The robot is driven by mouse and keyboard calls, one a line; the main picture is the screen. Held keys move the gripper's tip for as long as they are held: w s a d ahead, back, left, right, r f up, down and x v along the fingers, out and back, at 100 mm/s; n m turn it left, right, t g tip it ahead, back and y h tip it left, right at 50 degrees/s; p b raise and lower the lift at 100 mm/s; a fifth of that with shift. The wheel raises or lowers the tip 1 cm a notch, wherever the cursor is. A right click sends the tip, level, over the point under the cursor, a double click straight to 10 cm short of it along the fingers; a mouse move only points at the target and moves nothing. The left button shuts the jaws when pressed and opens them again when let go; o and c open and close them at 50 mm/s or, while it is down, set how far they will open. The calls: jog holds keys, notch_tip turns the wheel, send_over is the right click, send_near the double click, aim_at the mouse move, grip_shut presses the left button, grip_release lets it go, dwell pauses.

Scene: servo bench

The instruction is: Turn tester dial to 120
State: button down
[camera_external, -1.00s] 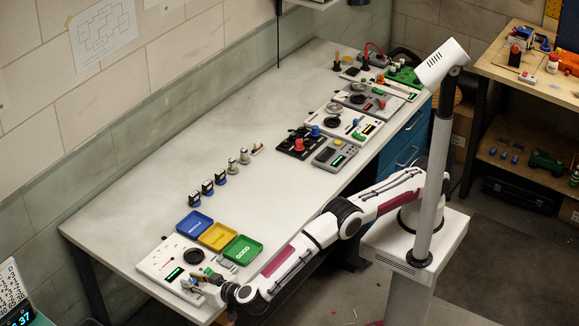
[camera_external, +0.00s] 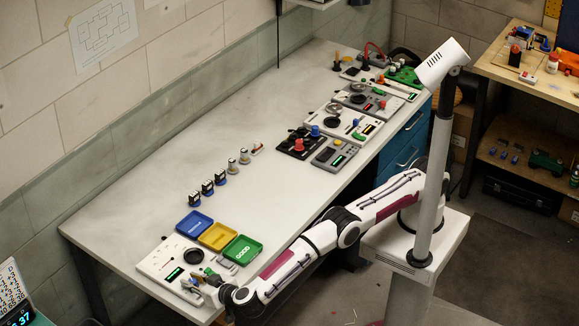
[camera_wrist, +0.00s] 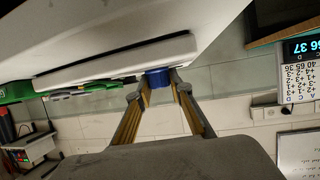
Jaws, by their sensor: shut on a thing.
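The white tester panel (camera_external: 152,262) lies at the near left end of the bench, with a black round recess and a small green-lit display (camera_external: 174,273). My gripper (camera_external: 197,283) is at the panel's front edge in the external view. In the wrist view, my gripper (camera_wrist: 158,84) has its two fingers on either side of a blue dial knob (camera_wrist: 158,75) at the panel's edge and is shut on it. The display's number and the dial's scale are too small to read.
Blue (camera_external: 195,223), yellow (camera_external: 219,236) and green (camera_external: 243,249) trays stand just behind the panel. Several small blue-based parts stand beyond them. More testers sit at the bench's far right.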

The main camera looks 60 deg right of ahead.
jog(key=c, duration=1.8)
grip_release()
jog(key=shift+s, duration=0.15)
jog(key=shift+v, duration=5.85)
jog(key=shift+a, duration=0.1)
